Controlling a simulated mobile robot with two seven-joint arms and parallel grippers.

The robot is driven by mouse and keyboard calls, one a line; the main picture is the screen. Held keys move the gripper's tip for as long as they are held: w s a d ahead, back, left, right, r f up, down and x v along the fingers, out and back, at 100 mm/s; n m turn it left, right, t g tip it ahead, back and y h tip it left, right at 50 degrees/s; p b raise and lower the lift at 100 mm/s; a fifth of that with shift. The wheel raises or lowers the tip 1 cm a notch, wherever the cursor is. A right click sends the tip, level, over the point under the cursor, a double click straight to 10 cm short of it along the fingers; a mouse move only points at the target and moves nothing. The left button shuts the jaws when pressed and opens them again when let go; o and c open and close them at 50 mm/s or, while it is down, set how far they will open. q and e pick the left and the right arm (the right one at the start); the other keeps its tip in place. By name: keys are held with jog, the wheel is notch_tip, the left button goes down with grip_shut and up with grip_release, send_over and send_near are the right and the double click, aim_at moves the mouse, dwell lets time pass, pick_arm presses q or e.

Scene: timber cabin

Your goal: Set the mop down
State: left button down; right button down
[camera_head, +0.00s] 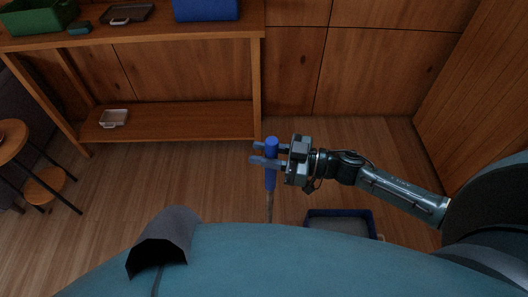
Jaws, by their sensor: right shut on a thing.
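My right gripper (258,153) reaches in from the right and is shut on the blue handle of the mop (271,180). The blue grip stands roughly upright, with its top just above the fingers. A thin shaft runs down from it toward the floor. The mop's lower end is hidden behind my own teal body at the bottom of the view. My left gripper does not show.
A wooden shelf unit (180,40) stands at the back left, with a green bin (40,16), a blue bin (206,9) and trays. A blue-rimmed tray (374,222) lies on the floor at right. A stool (12,140) stands at left. Floor between is clear.

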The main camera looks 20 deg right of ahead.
jog(key=c, duration=1.6)
grip_release()
jog(key=shift+f, duration=0.2)
jog(key=o, duration=0.5)
jog(key=shift+c, duration=0.2)
jog(key=shift+r, duration=0.15)
